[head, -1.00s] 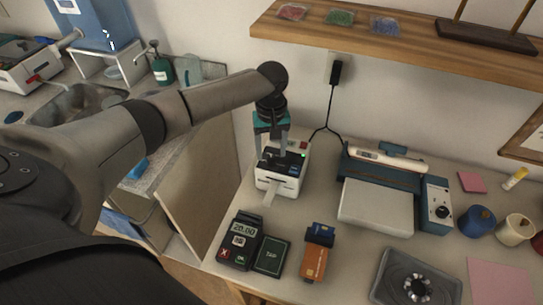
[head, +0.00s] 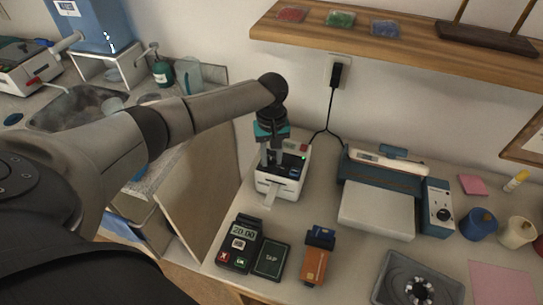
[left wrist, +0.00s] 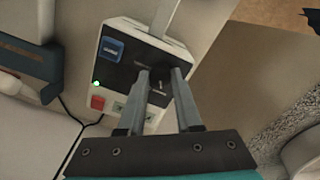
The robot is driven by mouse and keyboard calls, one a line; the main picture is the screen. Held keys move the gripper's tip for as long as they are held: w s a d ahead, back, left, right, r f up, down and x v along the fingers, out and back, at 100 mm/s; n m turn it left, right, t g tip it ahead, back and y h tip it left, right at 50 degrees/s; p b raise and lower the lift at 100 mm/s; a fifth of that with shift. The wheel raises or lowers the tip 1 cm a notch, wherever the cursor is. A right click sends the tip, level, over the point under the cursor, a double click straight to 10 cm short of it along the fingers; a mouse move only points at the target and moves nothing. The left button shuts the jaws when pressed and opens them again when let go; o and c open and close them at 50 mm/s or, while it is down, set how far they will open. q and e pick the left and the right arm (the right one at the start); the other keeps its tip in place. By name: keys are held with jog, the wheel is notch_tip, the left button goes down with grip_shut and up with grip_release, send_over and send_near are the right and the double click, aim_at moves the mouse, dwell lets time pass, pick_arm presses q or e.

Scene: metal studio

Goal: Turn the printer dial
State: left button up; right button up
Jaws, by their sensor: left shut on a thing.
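The printer (head: 283,184) is a small white box with a dark top panel and a paper strip at its front. It stands on the counter near the wall. My left gripper (head: 270,165) comes down onto the left part of its top. In the left wrist view, my left gripper (left wrist: 161,76) has its two fingers on either side of the small dark dial (left wrist: 159,88), which has a pale mark, and is shut on it. The fingers hide much of the dial. The printer panel (left wrist: 122,72) also shows a blue button, a red button and a lit green light. My right gripper is out of view.
A card terminal (head: 239,243), a dark tap pad (head: 271,259) and an orange-brown device (head: 315,262) lie in front of the printer. A blue and white machine (head: 379,207) stands to its right. A wooden shelf (head: 420,48) hangs above; a black cable runs down behind.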

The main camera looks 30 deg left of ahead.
pick_arm(q)
grip_shut()
jog(key=shift+r+m+p, duration=0.15)
jog(key=shift+m+p, duration=0.15)
jog(key=shift+p, duration=0.55)
jog(key=m+p, duration=0.2)
jog(key=p, duration=0.1)
jog(key=shift+m+p, duration=0.3)
jog(key=shift+p, duration=0.05)
jog(key=m+p, duration=0.2)
jog(key=m, duration=0.2)
jog(key=shift+m+p, duration=0.35)
jog(key=shift+m, duration=1.85)
jog(key=o, duration=0.9)
grip_release()
